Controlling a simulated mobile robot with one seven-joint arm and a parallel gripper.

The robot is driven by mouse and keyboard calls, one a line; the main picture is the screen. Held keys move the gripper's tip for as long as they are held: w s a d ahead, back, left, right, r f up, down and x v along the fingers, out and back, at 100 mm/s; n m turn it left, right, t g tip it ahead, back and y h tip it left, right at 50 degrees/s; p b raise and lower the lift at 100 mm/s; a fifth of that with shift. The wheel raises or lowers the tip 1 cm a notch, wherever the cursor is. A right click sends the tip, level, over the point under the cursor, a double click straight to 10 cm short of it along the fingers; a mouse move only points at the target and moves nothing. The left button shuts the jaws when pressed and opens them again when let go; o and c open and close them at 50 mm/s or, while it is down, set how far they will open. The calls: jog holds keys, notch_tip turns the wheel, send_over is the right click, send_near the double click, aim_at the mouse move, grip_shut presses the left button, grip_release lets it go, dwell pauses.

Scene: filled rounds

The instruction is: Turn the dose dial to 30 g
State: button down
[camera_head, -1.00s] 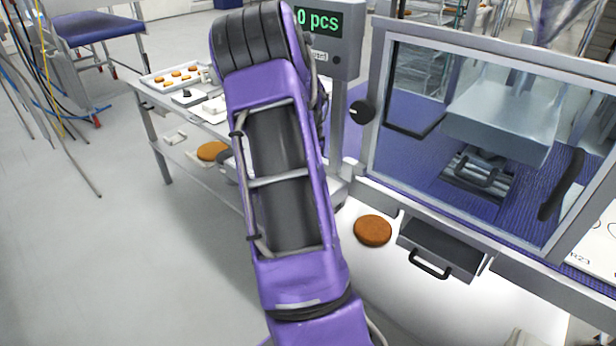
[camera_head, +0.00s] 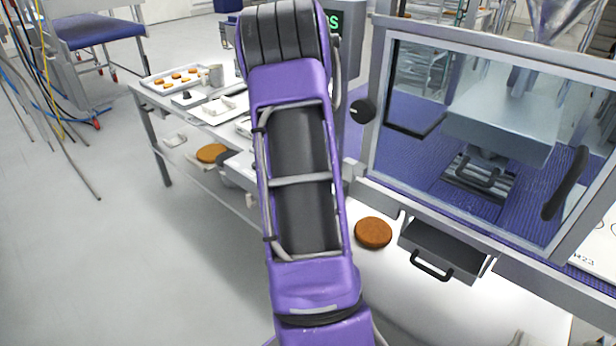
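A round black knob with a light mark (camera_head: 362,111) sits on the left post of the machine (camera_head: 378,60), beside its clear front window. I cannot read a dose scale around it, so I cannot tell its setting. A grey display box (camera_head: 351,42) with green characters stands behind my arm; only its right edge shows, with a final "S" readable. My purple arm rises through the middle of the view, left of the knob. My gripper is out of view, hidden beyond the arm or outside the picture.
A brown round patty (camera_head: 373,232) lies on the white surface beside a dark drawer (camera_head: 440,248) with a black handle. Cables hang at far left. The floor at lower left is clear.

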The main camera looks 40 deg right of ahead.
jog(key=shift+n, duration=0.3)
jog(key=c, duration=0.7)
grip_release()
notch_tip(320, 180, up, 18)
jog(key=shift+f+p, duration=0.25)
jog(key=shift+p, duration=0.5)
